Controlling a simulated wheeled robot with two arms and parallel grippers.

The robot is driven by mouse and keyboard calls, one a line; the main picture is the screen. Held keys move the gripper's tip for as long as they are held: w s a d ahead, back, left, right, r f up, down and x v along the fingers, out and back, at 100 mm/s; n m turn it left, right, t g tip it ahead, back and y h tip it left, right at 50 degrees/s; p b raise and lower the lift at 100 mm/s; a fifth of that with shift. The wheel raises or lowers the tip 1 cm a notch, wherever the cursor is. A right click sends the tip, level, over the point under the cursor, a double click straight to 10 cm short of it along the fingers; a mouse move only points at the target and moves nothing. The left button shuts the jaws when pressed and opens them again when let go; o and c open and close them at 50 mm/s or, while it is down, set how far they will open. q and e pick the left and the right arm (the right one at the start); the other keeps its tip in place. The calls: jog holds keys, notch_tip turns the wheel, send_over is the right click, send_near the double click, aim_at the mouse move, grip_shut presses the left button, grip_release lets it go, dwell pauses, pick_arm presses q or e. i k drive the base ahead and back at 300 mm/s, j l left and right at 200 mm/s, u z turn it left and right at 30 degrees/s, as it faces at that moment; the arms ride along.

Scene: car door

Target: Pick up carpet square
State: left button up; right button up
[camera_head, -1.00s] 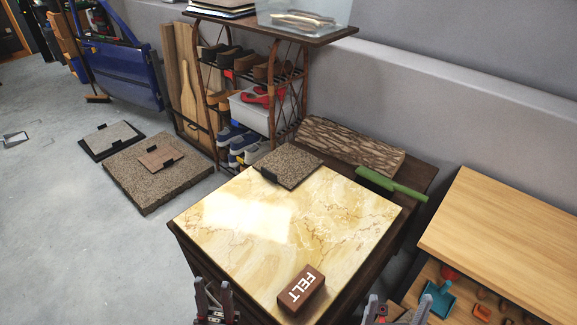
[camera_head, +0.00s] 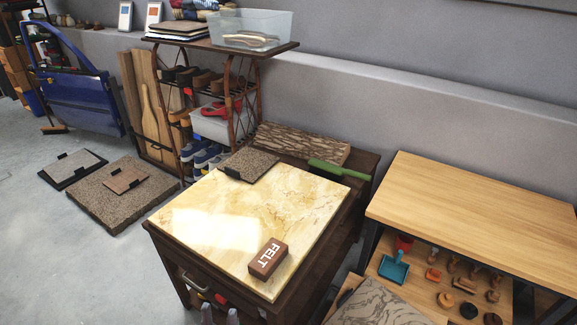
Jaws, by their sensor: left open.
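A brown speckled square (camera_head: 252,164), looking like carpet, lies flat at the far left corner of a marble-topped table. A black clip-like piece sits on its near edge. On the floor at left, a grey square (camera_head: 76,165) with a dark border and a small brown square (camera_head: 124,181) on a thick speckled slab (camera_head: 90,205) carry similar black pieces. I cannot tell which is the carpet square. My left gripper (camera_head: 220,317) is open and empty at the bottom edge, in front of the table, well short of all of them. My right gripper is out of view.
The marble table (camera_head: 210,205) bears a brown FELT block (camera_head: 269,259). Behind are a bark-patterned slab (camera_head: 300,143), a green-handled tool (camera_head: 330,171) and a rack (camera_head: 278,52) with shoes. A wooden bench (camera_head: 470,205) and a patterned piece (camera_head: 378,306) are at right. Floor at left is mostly clear.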

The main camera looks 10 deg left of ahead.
aim_at(249, 164)
jog(key=i+j+z, duration=0.15)
jog(key=j+z, duration=0.15)
jog(key=i+j+z, duration=0.1)
jog(key=j+z, duration=0.2)
jog(key=j, duration=0.2)
jog(key=j+z, duration=0.3)
jog(key=i+j, duration=0.1)
jog(key=j, duration=1.3)
jog(key=i+j, duration=0.15)
jog(key=j, duration=1.2)
jog(key=i+j, duration=0.15)
jog(key=j, duration=1.25)
jog(key=i+u, duration=0.05)
